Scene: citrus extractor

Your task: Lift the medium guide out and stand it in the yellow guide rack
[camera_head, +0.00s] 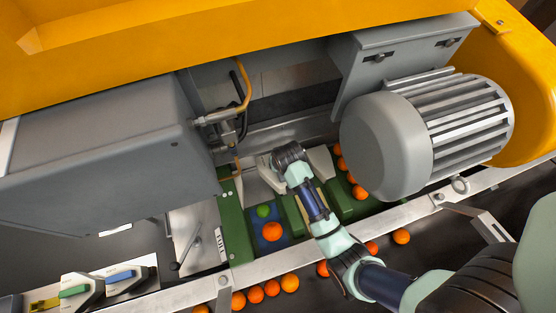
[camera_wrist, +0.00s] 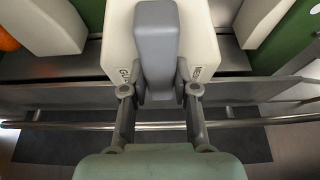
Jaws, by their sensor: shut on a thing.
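In the wrist view my gripper (camera_wrist: 160,95) is shut on the grey handle (camera_wrist: 155,40) of a cream guide (camera_wrist: 118,40). In the head view the guide (camera_head: 262,176) is by my gripper, at the green bed under the machine, mostly hidden by my wrist. I cannot tell whether it is seated or lifted. A yellow rack part (camera_head: 45,304) shows at the lower left, cut by the frame edge.
Cream blocks flank the held guide on the left (camera_wrist: 45,25) and right (camera_wrist: 262,20), with narrow gaps. A grey motor (camera_head: 390,145) stands close on the right. A metal rail (camera_head: 260,266) crosses the front. Several oranges (camera_head: 272,231) and a green fruit (camera_head: 263,211) lie around.

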